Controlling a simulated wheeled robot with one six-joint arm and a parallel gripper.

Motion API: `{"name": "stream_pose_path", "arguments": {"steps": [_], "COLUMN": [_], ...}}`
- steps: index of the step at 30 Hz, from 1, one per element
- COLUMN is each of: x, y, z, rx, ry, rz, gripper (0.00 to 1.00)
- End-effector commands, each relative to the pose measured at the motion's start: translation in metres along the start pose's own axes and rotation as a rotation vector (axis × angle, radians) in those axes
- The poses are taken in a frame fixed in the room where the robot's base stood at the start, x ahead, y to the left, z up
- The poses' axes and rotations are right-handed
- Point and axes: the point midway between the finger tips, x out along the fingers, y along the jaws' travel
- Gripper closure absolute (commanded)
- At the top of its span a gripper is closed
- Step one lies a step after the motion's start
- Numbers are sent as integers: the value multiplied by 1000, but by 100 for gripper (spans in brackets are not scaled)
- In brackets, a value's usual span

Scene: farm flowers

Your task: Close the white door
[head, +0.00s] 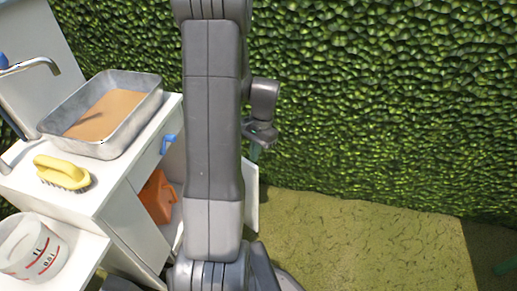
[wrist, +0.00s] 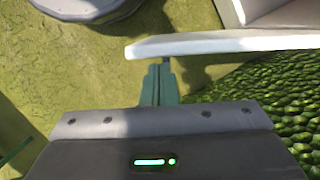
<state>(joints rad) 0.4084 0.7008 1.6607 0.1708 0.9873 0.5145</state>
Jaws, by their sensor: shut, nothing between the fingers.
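The white door (head: 251,195) stands open at the front of the white cabinet (head: 120,215), mostly hidden behind my arm in the head view. In the wrist view the door (wrist: 235,43) shows as a long white edge across the upper right. My gripper (head: 257,150) is above and beside the door, on the hedge side. In the wrist view its green fingers (wrist: 160,72) are together and empty. Their tips are at the door's edge near its left end; I cannot tell whether they touch it.
An orange object (head: 158,197) sits inside the open cabinet. A metal tray (head: 130,135), a yellow brush (head: 62,170) and a blue handle (head: 167,143) are at the cabinet's top and front. A white measuring bucket (head: 32,248) stands lower left. A hedge (head: 390,100) borders clear ground (head: 360,240) on the right.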

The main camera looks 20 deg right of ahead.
Motion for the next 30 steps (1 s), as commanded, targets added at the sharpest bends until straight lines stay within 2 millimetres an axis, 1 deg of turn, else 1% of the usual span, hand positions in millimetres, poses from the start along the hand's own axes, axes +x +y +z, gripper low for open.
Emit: {"name": "stream_pose_path", "arguments": {"steps": [11, 14, 17, 20, 23, 26, 30], "x": [0, 1, 3, 7, 12, 18, 27], "y": [0, 0, 1, 2, 0, -3, -12], "z": [2, 8, 19, 36, 58, 84, 120], "rx": [5, 22, 54, 106, 175, 256, 377], "ry": [0, 0, 0, -1, -1, -1, -1], "rz": [-1, -5, -13, -25, -43, -63, -92], "gripper": [100, 100, 100, 100, 100, 100, 100]}}
